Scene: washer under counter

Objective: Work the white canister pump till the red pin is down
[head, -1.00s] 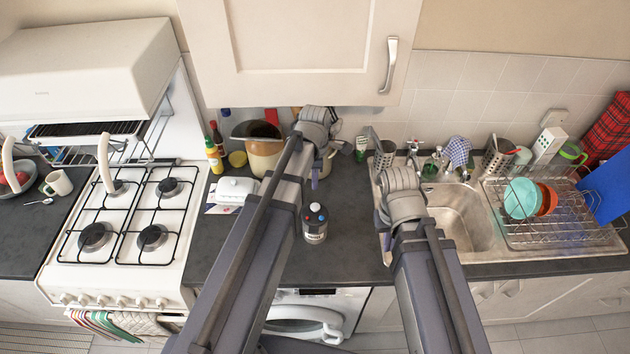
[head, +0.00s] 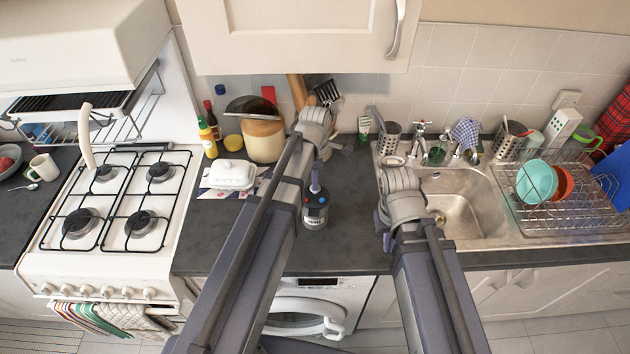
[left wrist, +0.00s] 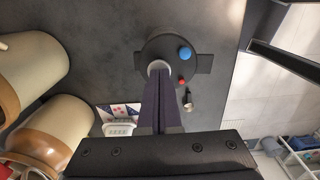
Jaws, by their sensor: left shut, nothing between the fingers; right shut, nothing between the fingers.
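I cannot tell the pin's height from above. My left gripper (head: 314,188) is shut and empty, pointing down over the lid; in the left wrist view its fingertips (left wrist: 160,76) overlap the knob's edge. I cannot tell whether they touch. My right gripper (head: 387,242) is shut and empty by the sink's left edge.
A white butter dish (head: 232,175) and a brown-and-cream crock (head: 263,138) stand left of the canister. The sink (head: 460,205) and dish rack (head: 570,212) are to the right. The gas hob (head: 120,205) is at left. The counter in front of the canister is clear.

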